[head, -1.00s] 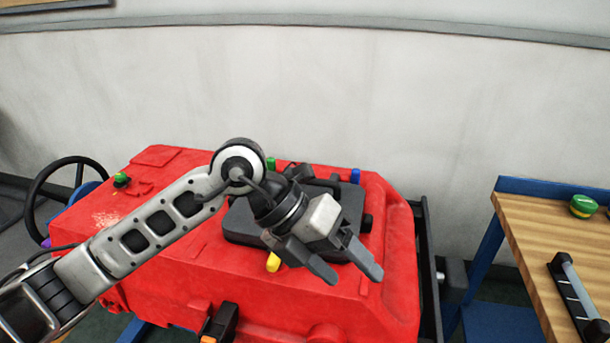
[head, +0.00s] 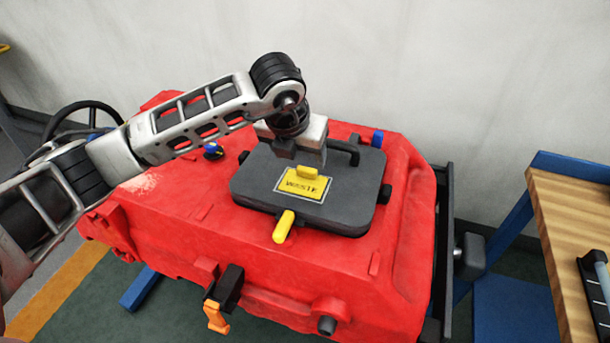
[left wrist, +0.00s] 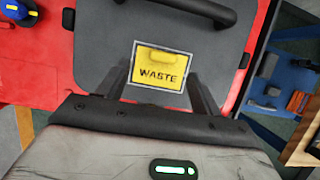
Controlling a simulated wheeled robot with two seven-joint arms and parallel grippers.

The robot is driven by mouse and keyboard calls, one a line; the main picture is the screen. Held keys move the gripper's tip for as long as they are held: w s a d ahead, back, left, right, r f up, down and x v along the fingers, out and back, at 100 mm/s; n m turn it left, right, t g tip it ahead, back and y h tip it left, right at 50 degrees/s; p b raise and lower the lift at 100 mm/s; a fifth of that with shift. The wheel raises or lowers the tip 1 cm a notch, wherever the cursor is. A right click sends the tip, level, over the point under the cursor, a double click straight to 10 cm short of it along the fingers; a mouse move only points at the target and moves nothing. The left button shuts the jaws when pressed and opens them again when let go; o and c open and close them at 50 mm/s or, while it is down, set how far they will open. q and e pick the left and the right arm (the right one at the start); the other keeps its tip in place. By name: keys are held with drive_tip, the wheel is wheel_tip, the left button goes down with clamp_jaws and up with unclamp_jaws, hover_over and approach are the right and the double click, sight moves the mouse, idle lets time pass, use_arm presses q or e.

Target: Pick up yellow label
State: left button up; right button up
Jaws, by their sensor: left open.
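The yellow label (head: 303,184) reads "WASTE". It lies in a pale frame on the dark grey lid (head: 350,213) of the red tank and has a small raised yellow tab. My left gripper (head: 298,157) is just behind the label in the head view, pointing down. In the left wrist view the label (left wrist: 160,68) shows between the two open fingers (left wrist: 158,92), with nothing held. The fingertips are partly hidden in the head view. I cannot tell if they touch the lid. My right gripper is not in view.
The lid has a black handle (head: 345,150) behind the label. A yellow peg (head: 284,226), a blue peg (head: 377,139) and black latches surround the lid on the red tank (head: 190,225). An orange-tipped black lever (head: 217,316) sticks out in front. A wooden-topped table (head: 572,225) stands at right.

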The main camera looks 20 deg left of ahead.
sight(306, 169)
use_arm(q)
drive_tip(key=x, duration=0.2)
drive_tip(key=p+x, duration=0.1)
drive_tip(key=x, duration=0.2)
drive_tip(key=shift+w+d+f, duration=0.15)
drive_tip(key=shift+d+f, duration=0.1)
drive_tip(key=shift+f, duration=0.1)
drive_tip(key=c, duration=1.2)
